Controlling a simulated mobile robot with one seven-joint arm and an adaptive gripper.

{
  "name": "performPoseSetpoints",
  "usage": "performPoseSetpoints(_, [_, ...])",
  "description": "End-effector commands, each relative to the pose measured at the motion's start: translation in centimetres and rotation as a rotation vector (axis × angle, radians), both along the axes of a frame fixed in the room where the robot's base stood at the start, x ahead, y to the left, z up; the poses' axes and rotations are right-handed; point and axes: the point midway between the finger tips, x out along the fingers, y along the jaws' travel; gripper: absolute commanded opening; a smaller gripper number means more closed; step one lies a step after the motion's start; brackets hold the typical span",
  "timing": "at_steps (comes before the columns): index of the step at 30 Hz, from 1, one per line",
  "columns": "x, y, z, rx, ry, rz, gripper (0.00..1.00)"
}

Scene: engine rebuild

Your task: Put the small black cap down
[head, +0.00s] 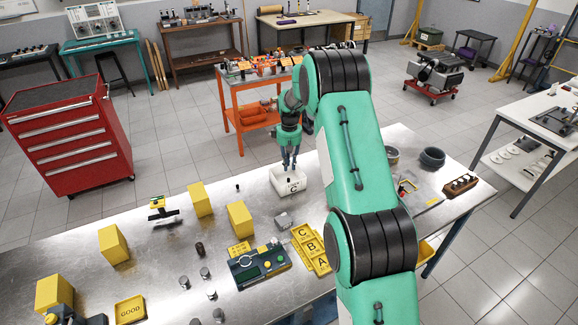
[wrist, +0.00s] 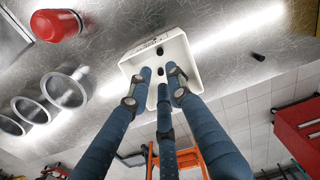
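The white box (head: 288,183) marked C stands on the metal bench in the head view. It also shows in the wrist view (wrist: 183,42). My gripper (head: 290,167) points down over this box, with its fingertips at or just inside the opening. In the wrist view its blue fingers (wrist: 160,80) stand apart at the tips. Small black pieces (wrist: 160,71) show inside the box between and beyond the fingertips; none is clearly gripped. Another small black cap (wrist: 257,57) is on the bench outside the box, also seen in the head view (head: 237,187).
Yellow blocks (head: 240,219), a control box (head: 258,262), yellow letter plates (head: 306,244) and metal cylinders (head: 205,272) occupy the near bench. A dark ring (head: 432,157) and a brown holder (head: 460,186) are at the right. An orange cart (head: 230,100) stands behind.

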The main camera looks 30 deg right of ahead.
Motion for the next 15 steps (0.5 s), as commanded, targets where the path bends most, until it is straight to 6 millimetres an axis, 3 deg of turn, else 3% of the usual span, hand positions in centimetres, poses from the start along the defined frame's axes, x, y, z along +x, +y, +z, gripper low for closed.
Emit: performPoseSetpoints(15, [-0.06, 0.18, 0.53, -0.001, -0.004, -0.001, 0.19])
